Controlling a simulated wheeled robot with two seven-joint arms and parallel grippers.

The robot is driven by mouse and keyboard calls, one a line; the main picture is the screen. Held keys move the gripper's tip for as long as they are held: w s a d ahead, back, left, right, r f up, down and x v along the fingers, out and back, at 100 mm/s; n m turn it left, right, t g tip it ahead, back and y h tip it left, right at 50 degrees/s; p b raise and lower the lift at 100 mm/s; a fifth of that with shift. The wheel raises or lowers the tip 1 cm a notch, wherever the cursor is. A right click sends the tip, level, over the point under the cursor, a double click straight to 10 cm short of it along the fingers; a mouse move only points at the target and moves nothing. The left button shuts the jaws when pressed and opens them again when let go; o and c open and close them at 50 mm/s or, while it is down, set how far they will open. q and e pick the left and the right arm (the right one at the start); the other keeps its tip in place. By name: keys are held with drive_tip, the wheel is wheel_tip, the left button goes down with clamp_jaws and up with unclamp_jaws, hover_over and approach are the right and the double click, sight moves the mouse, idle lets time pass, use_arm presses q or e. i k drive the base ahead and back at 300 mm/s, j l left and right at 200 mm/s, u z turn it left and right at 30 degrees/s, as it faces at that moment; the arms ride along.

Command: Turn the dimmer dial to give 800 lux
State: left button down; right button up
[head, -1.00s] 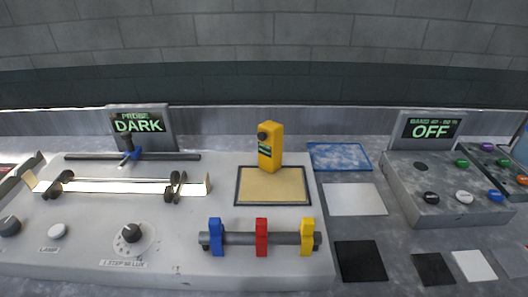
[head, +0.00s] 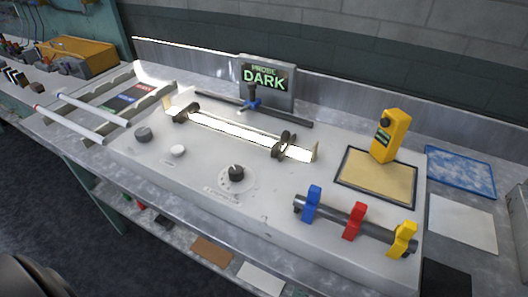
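The dimmer dial (head: 236,173) is a black knob on a pale ring of marks, on the front part of the light grey console (head: 200,185). The label under it is too small to read in this view. Behind it a display (head: 265,78) reads PROBE DARK. A bright lit strip (head: 240,129) lies across the console between dark clips. A white button (head: 178,151) and another black knob (head: 143,134) sit left of the dial. Neither of my grippers is in view.
A bar with blue (head: 311,205), red and yellow clips stands right of the dial. A yellow meter (head: 390,136) stands on a tan mat (head: 376,178). White tubes (head: 93,108) lie at the left. The floor is open at lower left.

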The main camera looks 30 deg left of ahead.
sight(235, 173)
drive_tip(key=l+u, duration=0.2)
drive_tip(key=u, duration=0.5)
